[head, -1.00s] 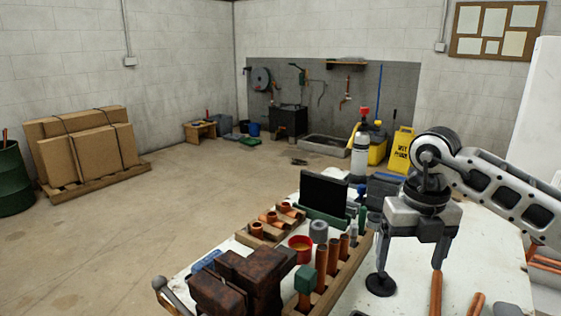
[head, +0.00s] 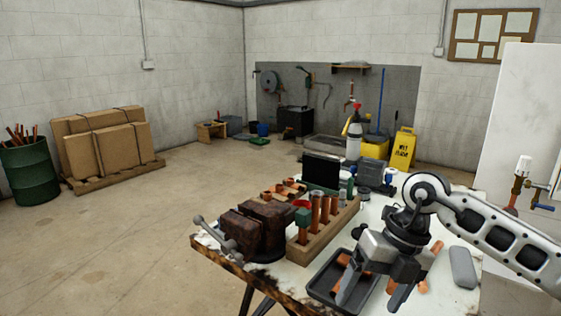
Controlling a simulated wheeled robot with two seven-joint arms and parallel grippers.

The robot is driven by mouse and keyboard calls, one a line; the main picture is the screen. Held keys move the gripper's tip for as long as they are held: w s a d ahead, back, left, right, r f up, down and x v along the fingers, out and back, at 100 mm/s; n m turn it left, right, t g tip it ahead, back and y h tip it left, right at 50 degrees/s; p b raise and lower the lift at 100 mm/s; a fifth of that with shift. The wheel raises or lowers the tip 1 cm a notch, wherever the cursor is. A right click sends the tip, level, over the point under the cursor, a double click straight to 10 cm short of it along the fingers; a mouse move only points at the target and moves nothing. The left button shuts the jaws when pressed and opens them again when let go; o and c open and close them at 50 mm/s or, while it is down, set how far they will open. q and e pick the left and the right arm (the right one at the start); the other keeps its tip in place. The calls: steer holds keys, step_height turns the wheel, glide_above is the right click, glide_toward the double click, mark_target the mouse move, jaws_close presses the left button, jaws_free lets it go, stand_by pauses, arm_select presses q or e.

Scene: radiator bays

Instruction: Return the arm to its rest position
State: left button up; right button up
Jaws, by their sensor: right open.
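My right gripper (head: 372,285) is in the head view at the right, its arm coming in from the right edge. Its two fingers are apart, pointing down over the front of the workbench (head: 299,273), above and partly in front of a dark tray (head: 327,283). I see nothing held between the fingers. Copper pieces lie in the tray and beside the gripper, partly hidden by it. My left gripper is not in view.
A rusty vise (head: 258,228) is on the bench's left corner. Next to it a wooden rack (head: 310,245) holds upright copper tubes. A grey oblong item (head: 462,266) lies at right. A white panel (head: 516,125) stands beyond the arm.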

steer(key=s+a+r+m+y, duration=0.25)
steer(key=s+a+y, duration=0.25)
steer(key=a+y, duration=0.35)
steer(key=s+a+r+m+y, duration=0.1)
steer(key=s+a+r+y, duration=0.25)
steer(key=a+y, duration=0.55)
steer(key=w+d+f+m+t+h, duration=0.1)
steer(key=d+f+m+t+h, duration=0.25)
steer(key=m+t, duration=0.35)
steer(key=w+d+f+m+t+h+p, duration=0.1)
steer(key=d+f+m+t+h, duration=0.25)
steer(key=m, duration=0.55)
steer(key=w+d+f+m+t+h, duration=0.15)
steer(key=m+t+h, duration=0.25)
steer(key=m+t, duration=0.4)
arm_select(q)
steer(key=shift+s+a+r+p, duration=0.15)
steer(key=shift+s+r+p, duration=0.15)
steer(key=shift+p, duration=0.1)
arm_select(e)
steer(key=s+d+f+m+g+h, duration=0.3)
steer(key=s+f+m, duration=0.1)
steer(key=f, duration=0.4)
steer(key=s+d+f+m+g+h, duration=0.3)
steer(key=s+d+f+h, duration=0.1)
steer(key=s+f, duration=0.3)
steer(key=shift+s+d+f+m+g, duration=0.25)
steer(key=shift+d+f+m+g, duration=0.1)
steer(key=shift+f, duration=0.15)
